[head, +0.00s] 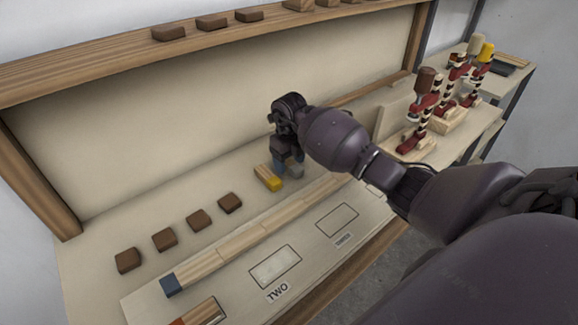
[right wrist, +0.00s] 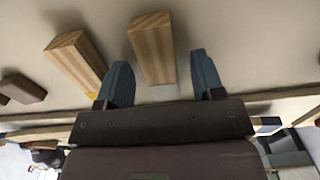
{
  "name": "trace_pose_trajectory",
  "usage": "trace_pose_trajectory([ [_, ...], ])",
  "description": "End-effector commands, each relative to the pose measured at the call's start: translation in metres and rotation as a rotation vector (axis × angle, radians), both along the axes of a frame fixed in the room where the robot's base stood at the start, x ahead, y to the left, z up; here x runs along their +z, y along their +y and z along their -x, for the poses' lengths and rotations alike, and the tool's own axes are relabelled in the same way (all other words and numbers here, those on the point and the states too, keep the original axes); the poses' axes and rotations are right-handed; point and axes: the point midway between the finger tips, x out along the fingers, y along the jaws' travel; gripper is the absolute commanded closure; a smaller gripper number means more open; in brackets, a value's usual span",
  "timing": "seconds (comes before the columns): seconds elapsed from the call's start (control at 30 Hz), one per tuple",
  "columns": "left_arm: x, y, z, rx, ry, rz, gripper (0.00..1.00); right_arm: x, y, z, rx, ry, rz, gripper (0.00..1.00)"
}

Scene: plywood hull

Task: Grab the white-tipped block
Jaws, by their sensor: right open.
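My right gripper (head: 286,160) is open and reaches down over the board, largely hiding what is beneath it in the head view. In the right wrist view, a plain wooden block (right wrist: 152,48) lies between the open fingers (right wrist: 162,82), with a gap on both sides. Its near end looks pale, but I cannot clearly tell the tip's colour. A pale grey-white end (head: 296,170) shows beside the fingers in the head view. A yellow-tipped block (head: 268,178) lies just left of the gripper; it also shows outside the left finger in the wrist view (right wrist: 76,58). My left gripper is not in view.
Several dark brown blocks (head: 165,239) lie in a row to the left. A wooden strip with a blue end (head: 170,287) lies in front, beside labelled outlines (head: 275,267). A shelf (head: 100,72) runs above the back panel. Red clamps (head: 412,140) stand at the right.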

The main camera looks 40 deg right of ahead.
Motion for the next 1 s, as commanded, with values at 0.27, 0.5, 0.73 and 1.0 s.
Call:
trace_pose_trajectory([
  [0.27,0.001,0.000,0.000,-0.001,-0.001,-0.002,0.57,-0.001,0.000,0.000,0.000,-0.001,0.000,0.44],
  [0.5,-0.001,0.001,0.004,0.002,0.007,-0.002,0.57,-0.001,0.000,0.000,0.000,-0.001,0.000,0.81],
  [0.73,-0.003,0.002,0.007,0.004,0.013,-0.002,0.57,0.000,0.000,0.000,0.000,-0.001,0.000,0.92],
  [1.0,0.001,0.002,0.006,0.003,0.009,-0.002,0.57,0.022,-0.002,-0.001,0.001,-0.005,0.003,0.92],
])
